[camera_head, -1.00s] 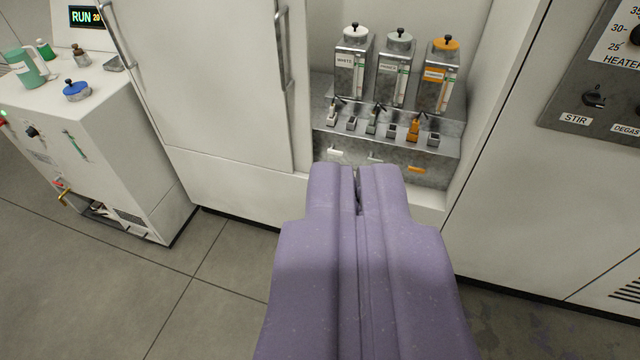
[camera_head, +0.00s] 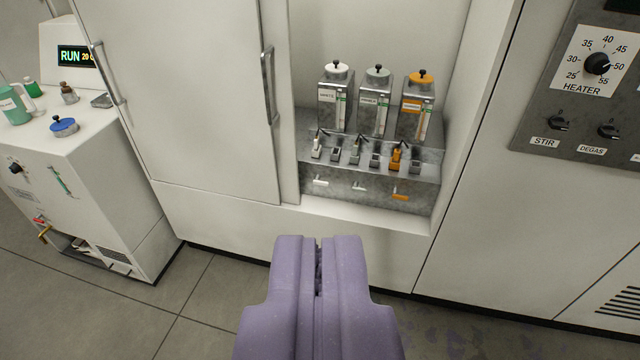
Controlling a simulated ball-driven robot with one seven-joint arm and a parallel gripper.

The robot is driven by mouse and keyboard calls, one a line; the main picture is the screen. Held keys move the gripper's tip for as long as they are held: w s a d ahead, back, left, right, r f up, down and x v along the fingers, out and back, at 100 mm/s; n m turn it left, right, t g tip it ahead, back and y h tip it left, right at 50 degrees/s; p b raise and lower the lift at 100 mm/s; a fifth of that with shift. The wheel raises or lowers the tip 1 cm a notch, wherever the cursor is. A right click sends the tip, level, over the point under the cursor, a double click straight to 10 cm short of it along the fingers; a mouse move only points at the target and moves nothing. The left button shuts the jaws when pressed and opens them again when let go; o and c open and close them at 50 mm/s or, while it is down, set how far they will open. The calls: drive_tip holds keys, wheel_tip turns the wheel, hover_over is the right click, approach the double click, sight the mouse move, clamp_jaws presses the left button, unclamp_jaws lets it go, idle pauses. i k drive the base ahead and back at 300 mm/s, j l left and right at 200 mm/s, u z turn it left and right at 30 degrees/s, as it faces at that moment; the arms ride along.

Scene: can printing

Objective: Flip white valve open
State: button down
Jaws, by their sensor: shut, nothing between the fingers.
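Above, the canister labelled white (camera_head: 334,97) stands at the left of three canisters. My gripper (camera_head: 318,240) is shut and empty, low in the view, below and in front of the stand. It is apart from the white handle.
The stand is in a recess beside a white cabinet door with a metal handle (camera_head: 269,85). A control panel with a heater knob (camera_head: 597,64) is at the right. A white machine (camera_head: 90,170) stands at the left. Open grey floor (camera_head: 190,325) lies below.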

sight(316, 181)
drive_tip(key=i+z, duration=0.1)
drive_tip(key=i, duration=1)
drive_tip(key=i+z, duration=0.15)
drive_tip(key=i, duration=0.4)
drive_tip(key=i+j+z, duration=0.1)
drive_tip(key=i, duration=0.5)
drive_tip(key=i+j+z, duration=0.1)
drive_tip(key=i, duration=0.45)
drive_tip(key=j, duration=0.15)
